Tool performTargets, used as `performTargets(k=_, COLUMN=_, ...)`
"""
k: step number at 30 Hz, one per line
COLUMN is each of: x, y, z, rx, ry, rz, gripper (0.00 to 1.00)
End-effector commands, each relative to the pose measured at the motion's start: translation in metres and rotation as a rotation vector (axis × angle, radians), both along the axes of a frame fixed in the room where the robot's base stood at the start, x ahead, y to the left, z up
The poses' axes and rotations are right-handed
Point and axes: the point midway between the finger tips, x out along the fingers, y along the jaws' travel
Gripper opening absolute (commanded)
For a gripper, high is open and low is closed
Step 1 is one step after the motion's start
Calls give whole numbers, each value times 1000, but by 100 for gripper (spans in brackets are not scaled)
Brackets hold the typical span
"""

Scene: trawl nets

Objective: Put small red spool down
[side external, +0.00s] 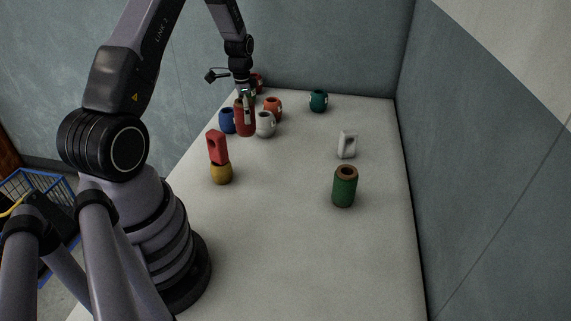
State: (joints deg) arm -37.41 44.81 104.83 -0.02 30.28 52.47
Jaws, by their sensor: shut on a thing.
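My gripper (244,98) points down at the far left part of the table and is shut on the small red spool (244,122), a dark red cylinder. The spool hangs upright below my fingers, between a blue pot-shaped thing (227,121) and a white one (265,125). I cannot tell whether its bottom touches the table or is a little above it. The fingertips are small and partly merge with the spool's top in the side view.
An orange one (273,105), another red one (257,80) and a teal one (318,101) stand farther back. A red block (217,148) appears on or just behind a yellow pot (221,175). A green spool (344,188) and white block (347,146) stand right. The table's middle is clear.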

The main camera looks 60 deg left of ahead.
Motion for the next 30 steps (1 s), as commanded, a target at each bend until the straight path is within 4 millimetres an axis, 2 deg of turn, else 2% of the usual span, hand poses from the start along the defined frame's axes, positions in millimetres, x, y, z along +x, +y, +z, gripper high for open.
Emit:
performTargets(k=1, x=-1, y=0, z=-12, rx=-3, ry=4, rz=-1, gripper=23)
performTargets(k=4, x=-1, y=-1, z=-31, rx=-2, ry=3, rz=-1, gripper=23)
performTargets(k=11, x=0, y=-1, z=-52, rx=-1, ry=1, rz=0, gripper=23)
performTargets(k=18, x=0, y=-1, z=-84, rx=-1, ry=0, rz=1, gripper=23)
performTargets(k=29, x=0, y=-1, z=-87, rx=1, ry=-1, rz=1, gripper=23)
performTargets(k=30, x=0, y=-1, z=-87, rx=1, ry=-1, rz=1, gripper=68)
